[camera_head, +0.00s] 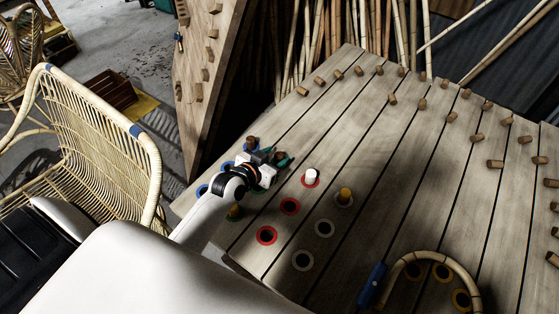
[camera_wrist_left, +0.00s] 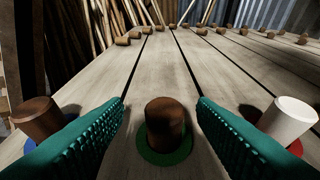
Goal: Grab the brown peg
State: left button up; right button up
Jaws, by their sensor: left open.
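A brown peg (camera_wrist_left: 165,125) stands upright in a green-ringed hole, between the two teal fingers of my left gripper (camera_wrist_left: 160,135). The fingers are open, with a visible gap on each side of the peg. In the head view my left gripper (camera_head: 270,158) is low over the board's left edge and partly hides the pegs there. Another brown peg (camera_wrist_left: 37,118) stands outside the left finger; a brown peg also shows in the head view (camera_head: 252,142). A white peg (camera_wrist_left: 288,120) stands outside the right finger. My right gripper is not in view.
The slatted wooden board (camera_head: 400,150) carries several small wooden pegs (camera_head: 477,137) farther back. A bent rattan piece (camera_head: 440,258) with a blue clamp (camera_head: 372,285) is at front right. A rattan chair (camera_head: 100,140) stands left.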

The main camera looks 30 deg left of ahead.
aim_at(283, 155)
pick_arm(q)
jog(key=x, duration=0.4)
jog(key=shift+w+d+f, duration=0.15)
jog(key=shift+f, duration=0.1)
jog(key=shift+c, duration=0.2)
jog(key=c, duration=1)
